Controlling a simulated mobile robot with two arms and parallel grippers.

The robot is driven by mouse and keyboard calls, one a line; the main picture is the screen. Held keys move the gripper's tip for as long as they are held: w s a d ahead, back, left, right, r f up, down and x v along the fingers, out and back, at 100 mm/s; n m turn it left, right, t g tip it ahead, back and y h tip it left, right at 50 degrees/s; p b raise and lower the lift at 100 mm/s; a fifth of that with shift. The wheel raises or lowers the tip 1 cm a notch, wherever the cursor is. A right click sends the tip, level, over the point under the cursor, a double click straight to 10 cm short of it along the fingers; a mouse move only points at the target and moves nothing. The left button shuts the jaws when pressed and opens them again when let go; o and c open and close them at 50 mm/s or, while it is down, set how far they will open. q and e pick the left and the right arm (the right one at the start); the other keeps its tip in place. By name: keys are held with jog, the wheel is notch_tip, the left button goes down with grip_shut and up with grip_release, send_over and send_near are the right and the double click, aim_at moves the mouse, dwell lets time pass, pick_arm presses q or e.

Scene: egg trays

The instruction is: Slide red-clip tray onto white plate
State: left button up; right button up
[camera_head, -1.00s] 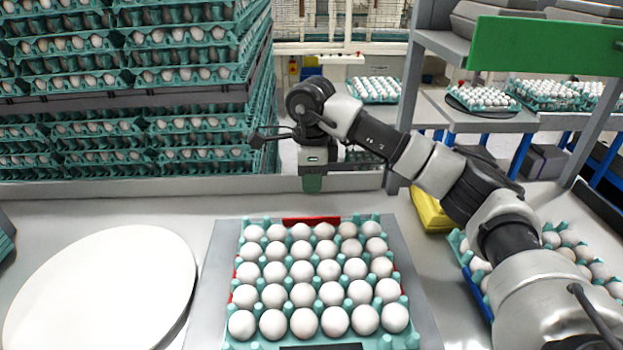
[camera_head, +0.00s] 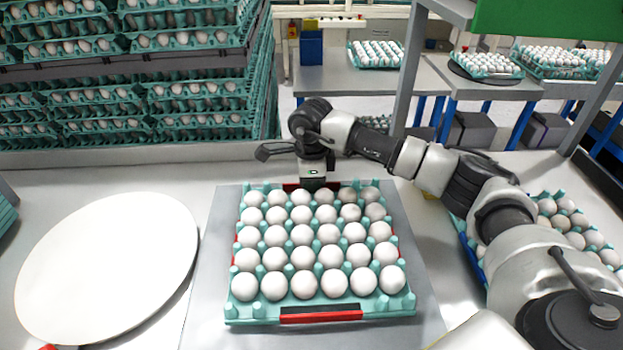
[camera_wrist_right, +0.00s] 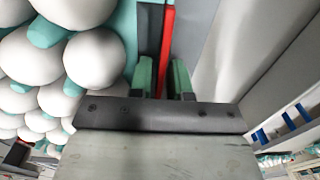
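The teal egg tray (camera_head: 245,314), full of white eggs, sits on a grey mat (camera_head: 212,300) in the middle of the table. Red clips show on its near edge (camera_head: 322,315), sides and far edge (camera_head: 291,187). The round white plate (camera_head: 108,262) lies empty to the left, apart from the tray. My right gripper (camera_head: 314,184) points down at the tray's far edge. In the right wrist view its green fingers (camera_wrist_right: 163,82) stand on either side of a red clip (camera_wrist_right: 167,40), with a narrow gap showing. My left gripper is out of view.
Another egg tray (camera_head: 462,254) stands at the right, partly behind my right arm. Tall stacks of egg trays (camera_head: 130,95) rise behind the table at left. The table between plate and mat is clear. Further trays (camera_head: 487,66) stand on back tables.

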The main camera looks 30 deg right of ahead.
grip_shut()
dwell(1.4)
